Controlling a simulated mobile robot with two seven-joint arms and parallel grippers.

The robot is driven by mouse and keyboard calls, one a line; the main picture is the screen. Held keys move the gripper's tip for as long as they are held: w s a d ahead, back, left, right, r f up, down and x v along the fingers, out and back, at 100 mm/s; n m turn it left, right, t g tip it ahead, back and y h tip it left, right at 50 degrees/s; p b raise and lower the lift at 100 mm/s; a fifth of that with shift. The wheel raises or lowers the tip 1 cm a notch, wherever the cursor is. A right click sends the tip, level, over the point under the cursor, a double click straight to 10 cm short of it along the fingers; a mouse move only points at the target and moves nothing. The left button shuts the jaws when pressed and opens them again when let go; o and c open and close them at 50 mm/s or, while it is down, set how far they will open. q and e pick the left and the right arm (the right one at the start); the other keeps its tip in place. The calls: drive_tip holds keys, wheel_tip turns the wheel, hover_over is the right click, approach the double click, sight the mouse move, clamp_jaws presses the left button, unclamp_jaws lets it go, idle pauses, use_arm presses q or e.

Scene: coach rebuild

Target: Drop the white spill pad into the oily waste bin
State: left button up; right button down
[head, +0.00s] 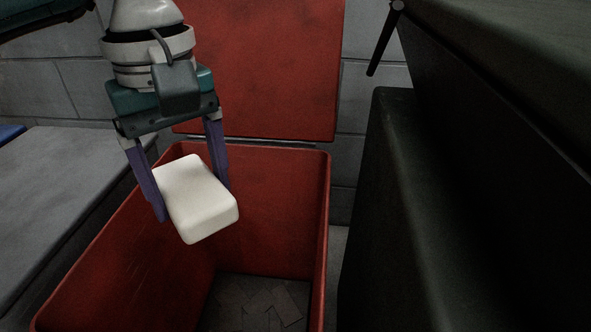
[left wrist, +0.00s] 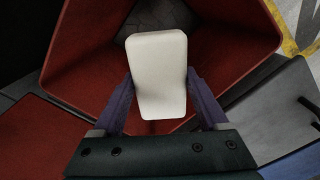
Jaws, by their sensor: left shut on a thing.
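The white spill pad (head: 200,200) is a pale rounded block, held tilted between the purple fingers of my left gripper (head: 192,193). It also shows in the left wrist view (left wrist: 158,75), between both fingertips (left wrist: 160,100). The gripper is shut on it. The red oily waste bin (head: 285,205) stands open below, its lid (head: 265,65) raised at the back. The pad is over the bin's opening, toward its left side, clear of the floor inside. The bin also fills much of the left wrist view (left wrist: 225,40). My right gripper is not in view.
Grey flat pieces (head: 265,302) lie on the bin's bottom. A grey bench-like surface (head: 60,190) runs along the left of the bin. A large dark cabinet-like body (head: 450,210) stands close on the right. A grey block wall is behind.

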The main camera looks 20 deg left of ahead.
use_arm(q)
wheel_tip(320, 180, down, 4)
drive_tip(key=b, duration=0.2)
drive_tip(key=shift+f+b, duration=0.15)
drive_tip(key=shift+b, duration=0.15)
drive_tip(key=o, duration=1.1)
wheel_tip(320, 180, up, 10)
drive_tip(key=p, duration=0.4)
